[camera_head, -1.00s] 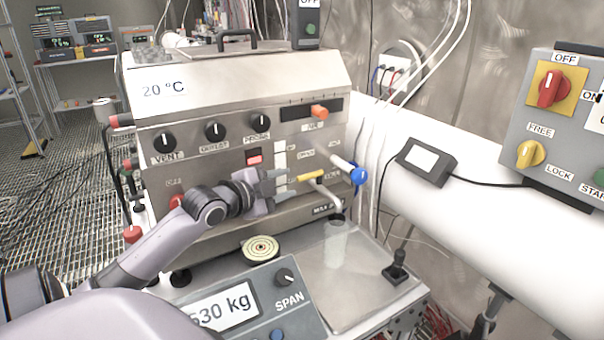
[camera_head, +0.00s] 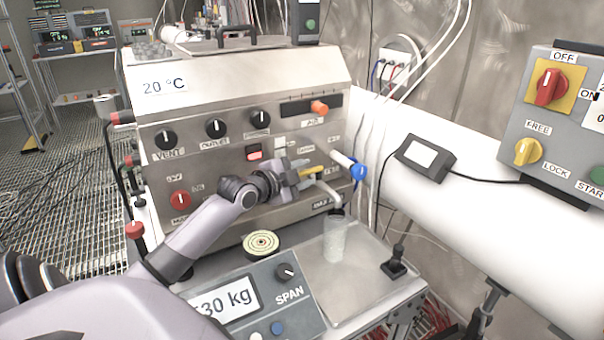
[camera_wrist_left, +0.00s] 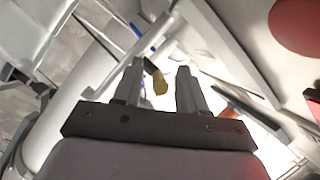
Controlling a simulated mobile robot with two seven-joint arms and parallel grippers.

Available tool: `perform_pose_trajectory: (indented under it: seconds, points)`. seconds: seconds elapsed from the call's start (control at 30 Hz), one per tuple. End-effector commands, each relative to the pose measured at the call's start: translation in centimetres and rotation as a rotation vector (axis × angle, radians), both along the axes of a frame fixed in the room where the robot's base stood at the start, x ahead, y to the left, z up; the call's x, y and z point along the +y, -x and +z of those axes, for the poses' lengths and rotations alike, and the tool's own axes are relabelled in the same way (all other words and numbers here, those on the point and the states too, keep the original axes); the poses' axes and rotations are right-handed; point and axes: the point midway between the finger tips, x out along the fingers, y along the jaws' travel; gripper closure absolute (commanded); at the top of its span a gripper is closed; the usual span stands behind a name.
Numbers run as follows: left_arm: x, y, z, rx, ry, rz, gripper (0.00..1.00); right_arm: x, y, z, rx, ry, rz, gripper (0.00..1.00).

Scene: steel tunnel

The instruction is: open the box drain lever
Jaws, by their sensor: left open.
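The steel box (camera_head: 230,95) stands in the middle of the head view. A small yellow lever (camera_head: 312,170) sits on its front, above a bent outlet spout (camera_head: 330,190). My left gripper (camera_head: 297,177) is open in front of the box, with its fingertips close to the left end of the yellow lever. In the left wrist view, the yellow lever (camera_wrist_left: 159,82) shows beyond and between the two open fingers (camera_wrist_left: 158,90). I cannot tell whether they touch it. A clear beaker (camera_head: 335,242) stands below the spout. My right gripper is out of view.
A white pipe with a blue end (camera_head: 358,172) sticks out right of the yellow lever. A scale display (camera_head: 228,303) is below. A grey switch box (camera_head: 560,120) hangs at right.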

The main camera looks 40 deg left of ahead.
Motion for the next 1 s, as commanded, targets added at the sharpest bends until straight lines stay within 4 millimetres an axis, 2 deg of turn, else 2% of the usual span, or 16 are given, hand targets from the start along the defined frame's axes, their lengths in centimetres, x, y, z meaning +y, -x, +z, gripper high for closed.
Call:
perform_pose_trajectory:
  seconds: [0.13, 0.17, 0.2, 0.27, 0.3, 0.67, 1.0]
  points:
    - [-0.01, 0.0, -0.02, 0.0, 0.0, 0.0, 0.59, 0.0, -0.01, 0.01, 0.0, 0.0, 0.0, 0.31]
    - [-0.01, 0.0, -0.02, 0.0, 0.0, 0.0, 0.65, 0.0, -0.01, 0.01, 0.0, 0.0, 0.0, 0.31]
    - [-0.01, 0.01, -0.01, 0.0, 0.0, 0.0, 0.78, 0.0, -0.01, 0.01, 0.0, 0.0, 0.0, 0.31]
    - [-0.01, 0.01, -0.01, 0.0, 0.0, 0.0, 0.98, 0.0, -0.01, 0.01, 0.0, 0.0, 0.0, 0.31]
    - [-0.01, 0.01, -0.01, 0.0, 0.0, 0.0, 1.0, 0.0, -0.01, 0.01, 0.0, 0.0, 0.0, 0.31]
    - [-0.15, 0.04, -0.03, -0.001, 0.001, 0.019, 1.0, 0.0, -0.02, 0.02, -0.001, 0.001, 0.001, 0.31]
    - [-0.77, 0.15, -0.02, -0.002, 0.004, 0.133, 1.0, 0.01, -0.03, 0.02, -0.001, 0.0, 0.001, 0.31]
